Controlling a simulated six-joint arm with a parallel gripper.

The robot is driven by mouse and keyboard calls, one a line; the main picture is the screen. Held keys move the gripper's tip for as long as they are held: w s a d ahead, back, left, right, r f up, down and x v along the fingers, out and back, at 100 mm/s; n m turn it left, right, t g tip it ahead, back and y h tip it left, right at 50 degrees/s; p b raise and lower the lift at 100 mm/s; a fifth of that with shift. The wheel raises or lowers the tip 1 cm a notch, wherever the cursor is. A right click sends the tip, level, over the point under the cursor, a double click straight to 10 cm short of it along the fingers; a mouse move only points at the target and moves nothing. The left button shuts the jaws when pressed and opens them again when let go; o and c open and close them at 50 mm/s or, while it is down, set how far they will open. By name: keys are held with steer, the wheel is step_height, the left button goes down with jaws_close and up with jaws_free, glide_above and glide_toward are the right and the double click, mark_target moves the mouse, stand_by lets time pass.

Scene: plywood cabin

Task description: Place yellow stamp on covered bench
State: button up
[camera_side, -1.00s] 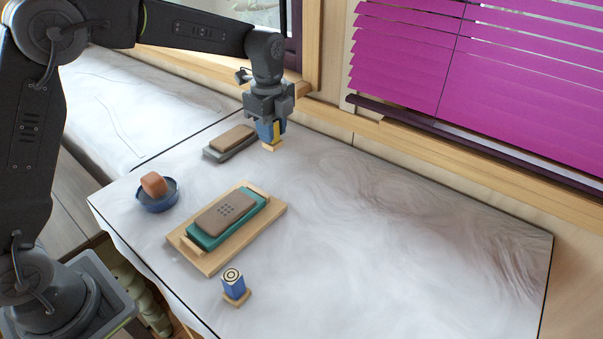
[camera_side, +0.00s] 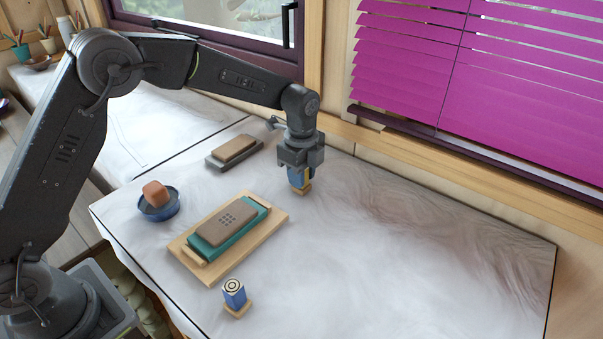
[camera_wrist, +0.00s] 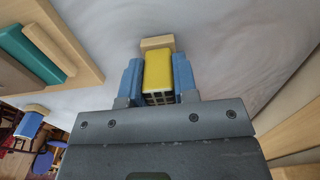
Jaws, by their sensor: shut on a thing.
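My gripper (camera_side: 301,178) is shut on the yellow stamp, with one blue finger on each side. In the wrist view the stamp (camera_wrist: 157,70) is a yellow block on a pale wooden foot, between the fingers (camera_wrist: 157,85). In the side view the fingers hide most of it and the wooden foot (camera_side: 303,191) shows below them. It is upright, low over the white, swirl-patterned covered bench (camera_side: 400,250), right of the wooden tray. I cannot tell whether the foot touches the cover.
A wooden tray (camera_side: 203,273) holds a teal block with a brown top. A blue stamp (camera_side: 234,293) stands in front of it. The bench's right side is clear.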

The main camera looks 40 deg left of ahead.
steer(key=shift+f, duration=0.15)
steer(key=o, duration=0.8)
step_height(320, 180, up, 12)
steer(key=shift+f, duration=0.15)
steer(key=shift+r, duration=0.4)
